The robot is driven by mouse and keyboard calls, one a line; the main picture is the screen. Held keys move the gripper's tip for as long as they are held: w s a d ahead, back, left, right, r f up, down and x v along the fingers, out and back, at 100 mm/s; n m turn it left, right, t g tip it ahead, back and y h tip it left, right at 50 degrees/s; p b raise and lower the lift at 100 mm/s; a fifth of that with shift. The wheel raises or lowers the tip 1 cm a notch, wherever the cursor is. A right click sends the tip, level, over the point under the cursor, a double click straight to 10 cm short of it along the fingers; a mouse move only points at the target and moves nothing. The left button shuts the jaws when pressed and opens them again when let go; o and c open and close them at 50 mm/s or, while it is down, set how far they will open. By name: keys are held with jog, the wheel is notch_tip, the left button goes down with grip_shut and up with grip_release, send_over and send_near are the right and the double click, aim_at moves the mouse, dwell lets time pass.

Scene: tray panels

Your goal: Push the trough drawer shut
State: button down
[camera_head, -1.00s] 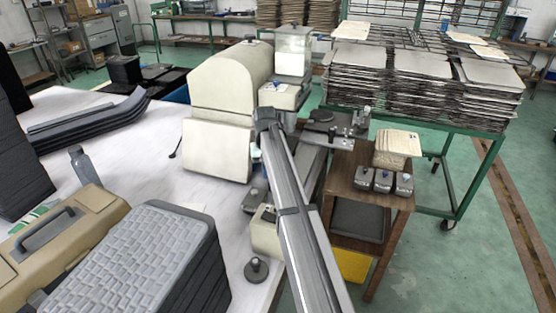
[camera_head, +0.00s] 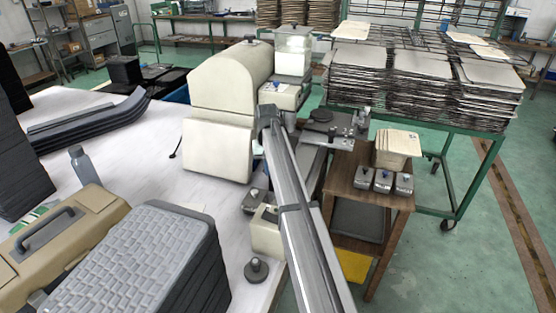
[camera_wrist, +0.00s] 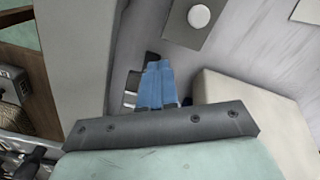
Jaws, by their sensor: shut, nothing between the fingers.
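A cream box with a clear hopper (camera_head: 293,45) stands behind my arm. Its low front part (camera_head: 278,97) juts forward with a blue knob on top and looks like the trough drawer, though I cannot be sure. My gripper end (camera_head: 268,118) is in front of and below it; my arm hides the fingers in the head view. In the wrist view, my blue fingers (camera_wrist: 155,85) are together and empty. A pale panel (camera_wrist: 85,55) is left of them and a cream block (camera_wrist: 240,90) is right of them. I cannot tell whether the fingers touch either.
A domed cream bin (camera_head: 225,80) with a pale front panel is left of my gripper. A small cream box (camera_head: 265,232) and a dark round weight (camera_head: 256,270) are by the table edge. A brown cart (camera_head: 365,200) with metal boxes stands at the right.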

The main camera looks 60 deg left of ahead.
jog(key=shift+w+a, duration=1.85)
jog(key=shift+a, duration=0.05)
jog(key=shift+w+a, duration=1.45)
jog(key=shift+s+d, duration=0.45)
jog(key=shift+d, duration=0.05)
notch_tip(320, 180, up, 7)
dwell(1.0)
dwell(0.3)
